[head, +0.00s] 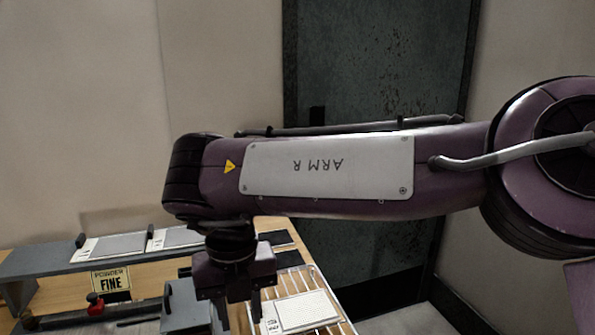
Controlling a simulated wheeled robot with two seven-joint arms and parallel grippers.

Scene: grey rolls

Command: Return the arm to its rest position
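My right arm (320,165), marked "ARM R" upside down on a pale plate, comes in from the right and stretches across the middle of the head view. Its wrist bends down at the left end. My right gripper (240,303) points down over the workbench, with its two dark fingers apart and nothing seen between them. It hangs between a grey block-like fixture and a wire rack; its height above them is hard to judge. My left arm and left gripper are not in view.
The wooden bench (58,297) carries a raised grey shelf (40,262) with flat pale panels (112,246), a "POWDER FINE" sign (111,282), a red knob (94,303) and the grey fixture (187,308). The wire rack (290,287) holds a white panel (305,310). A dark door (375,60) stands behind.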

